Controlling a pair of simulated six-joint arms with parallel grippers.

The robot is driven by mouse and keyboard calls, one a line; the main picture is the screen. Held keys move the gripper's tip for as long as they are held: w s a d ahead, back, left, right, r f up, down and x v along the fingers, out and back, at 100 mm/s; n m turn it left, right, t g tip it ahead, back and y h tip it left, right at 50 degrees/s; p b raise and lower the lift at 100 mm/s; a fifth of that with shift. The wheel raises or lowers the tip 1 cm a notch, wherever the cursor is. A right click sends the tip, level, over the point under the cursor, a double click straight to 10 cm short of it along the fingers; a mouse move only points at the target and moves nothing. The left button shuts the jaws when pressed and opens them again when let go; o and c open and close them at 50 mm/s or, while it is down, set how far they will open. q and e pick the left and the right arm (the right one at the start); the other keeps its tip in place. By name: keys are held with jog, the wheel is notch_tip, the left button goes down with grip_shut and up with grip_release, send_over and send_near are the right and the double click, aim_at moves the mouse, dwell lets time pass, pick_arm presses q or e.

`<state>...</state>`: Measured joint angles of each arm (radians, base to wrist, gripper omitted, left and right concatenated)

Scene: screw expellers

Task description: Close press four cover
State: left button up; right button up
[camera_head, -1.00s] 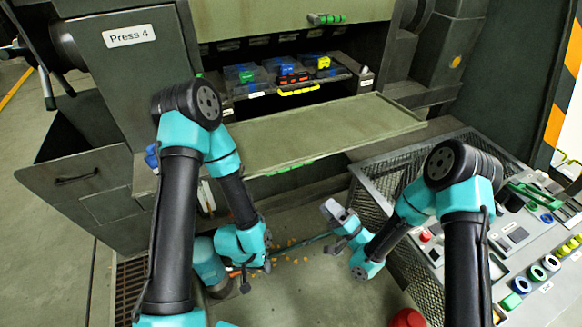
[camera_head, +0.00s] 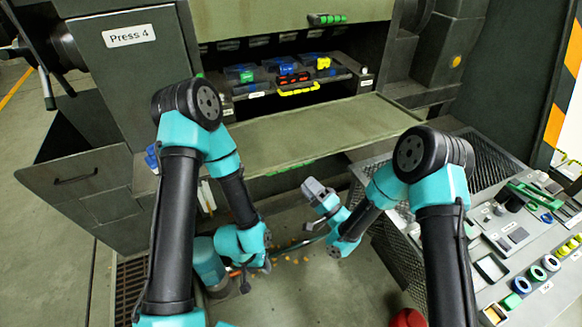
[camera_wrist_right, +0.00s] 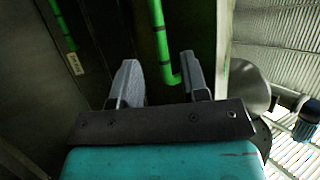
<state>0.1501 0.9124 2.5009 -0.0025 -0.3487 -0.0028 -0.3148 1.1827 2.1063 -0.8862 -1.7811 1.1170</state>
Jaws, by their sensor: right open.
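Press 4 (camera_head: 128,36) has its cover (camera_head: 320,130) folded down flat like a shelf in front of the opening. A green handle (camera_head: 290,167) shows along the cover's front underside. My right gripper (camera_head: 313,188) is open and empty, just below and in front of that edge, apart from it. In the right wrist view my right gripper (camera_wrist_right: 160,80) has its fingers spread, with a green bar (camera_wrist_right: 158,40) in the gap's line of sight. I cannot tell how far beyond the fingertips it lies. My left gripper (camera_head: 250,268) hangs low at the left, its fingers unclear.
Inside the opening are blue, green, red and yellow parts (camera_head: 290,75) and a yellow handle (camera_head: 298,90). An upper panel (camera_head: 270,18) has another green handle (camera_head: 327,19). A mesh-sided control console (camera_head: 530,245) stands at the right, close to my right arm. Orange bits lie on the floor.

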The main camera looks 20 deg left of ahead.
jog(key=x, duration=0.8)
jog(key=shift+a+r, duration=0.1)
jog(key=shift+a, duration=0.15)
grip_shut()
